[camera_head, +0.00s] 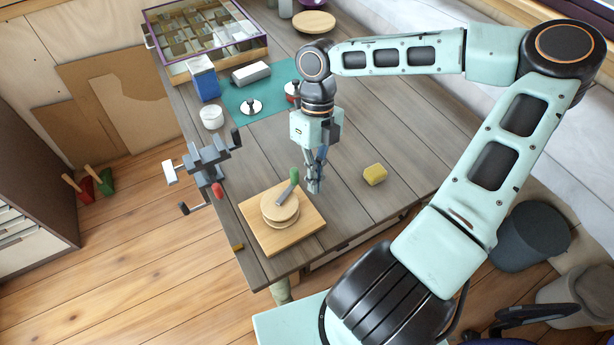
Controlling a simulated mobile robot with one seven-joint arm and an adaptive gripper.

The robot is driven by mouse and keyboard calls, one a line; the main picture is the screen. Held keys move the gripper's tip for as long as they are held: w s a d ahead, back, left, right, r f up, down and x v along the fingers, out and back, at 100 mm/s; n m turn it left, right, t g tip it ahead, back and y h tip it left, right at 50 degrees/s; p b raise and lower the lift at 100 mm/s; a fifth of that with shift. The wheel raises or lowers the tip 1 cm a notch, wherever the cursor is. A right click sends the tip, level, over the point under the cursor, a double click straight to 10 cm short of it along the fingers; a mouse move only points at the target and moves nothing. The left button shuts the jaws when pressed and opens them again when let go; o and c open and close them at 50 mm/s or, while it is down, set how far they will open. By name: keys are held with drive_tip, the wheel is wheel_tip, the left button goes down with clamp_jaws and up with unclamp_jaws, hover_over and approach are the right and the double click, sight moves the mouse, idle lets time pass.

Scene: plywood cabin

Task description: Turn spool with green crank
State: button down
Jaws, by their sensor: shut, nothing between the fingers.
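A round wooden spool (280,207) stands on a square wooden base (293,238) near the front left corner of the table. A grey crank arm lies across its top, and a green crank handle (295,176) stands upright at the arm's far right end. My gripper (315,188) points down just right of the green handle, with its fingers shut and empty. The fingers look apart from the handle, though the gap in depth is hard to judge.
A grey vise (205,165) is clamped at the table's left edge. A teal mat (240,102) with small items, a blue box (204,80) and a compartment case (205,70) lie farther back.

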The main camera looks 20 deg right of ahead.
drive_tip(key=s+a+f+m+g+y+b, duration=0.15)
drive_tip(key=s+m+y+b, duration=0.4)
drive_tip(key=m, duration=0.65)
drive_tip(key=s+f+m+t+y+b, duration=0.1)
drive_tip(key=s+f+m+y+b, duration=0.25)
drive_tip(key=s+m+y, duration=0.6)
drive_tip(key=w+d+f+m+t+h+b, duration=0.15)
drive_tip(key=w+d+m+t, duration=0.3)
drive_tip(key=m, duration=0.45)
drive_tip(key=w+d+m+t+b, duration=0.35)
drive_tip(key=m+t, duration=0.25)
drive_tip(key=m, duration=0.3)
drive_tip(key=w+d+f+m+t+h+b, duration=0.15)
drive_tip(key=w+d+m+t, duration=0.3)
drive_tip(key=m, duration=0.45)
drive_tip(key=b+x, duration=0.1)
drive_tip(key=x, duration=1.2)
drive_tip(key=shift+r+t, duration=0.35)
drive_tip(key=shift+r, duration=0.5)
drive_tip(key=shift+a+y, duration=0.1)
drive_tip(key=shift+y, duration=0.2)
drive_tip(key=shift+w+n+g, duration=0.2)
drive_tip(key=shift+n+g, duration=0.15)
drive_tip(key=shift+g, duration=0.05)
drive_tip(key=shift+w+a+n+g+y, duration=0.1)
drive_tip(key=shift+w+n+g+y, duration=0.15)
drive_tip(key=shift+n+g+y, duration=0.2)
